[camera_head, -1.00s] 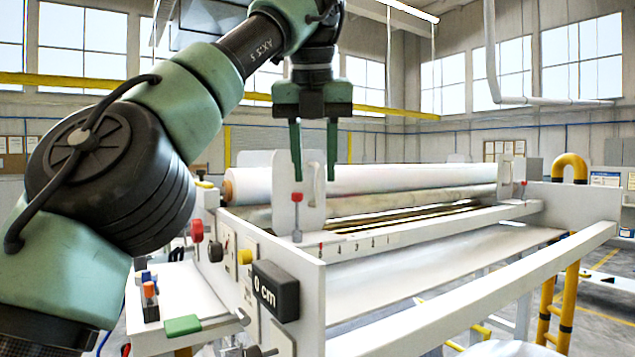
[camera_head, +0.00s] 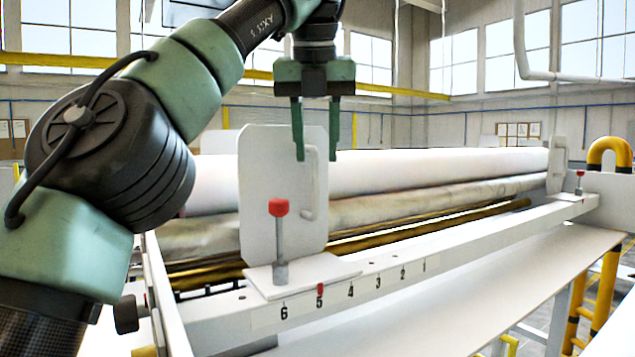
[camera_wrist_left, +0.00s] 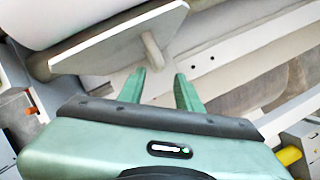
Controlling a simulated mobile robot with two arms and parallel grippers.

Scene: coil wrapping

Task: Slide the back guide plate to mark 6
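A white guide plate (camera_head: 283,200) stands upright at the near end of the rail, with a bar handle (camera_head: 308,188) on its face and a red-knobbed pin (camera_head: 279,210) on its base. A small red mark (camera_head: 320,287) shows at the 5 on the number scale (camera_head: 350,290); the 6 is to its left. My left gripper (camera_head: 316,157) is open and empty, pointing down at the plate's upper edge. In the left wrist view, the handle (camera_wrist_left: 151,50) lies just beyond the open fingertips (camera_wrist_left: 160,82); contact cannot be told. My right gripper is out of view.
A second white plate (camera_head: 557,165) with a red-knobbed pin (camera_head: 579,176) stands at the rail's far end. Long rollers (camera_head: 420,170) lie behind the rail (camera_head: 450,240). A yellow post (camera_head: 608,160) stands at the far right. Space above the rail between the plates looks clear.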

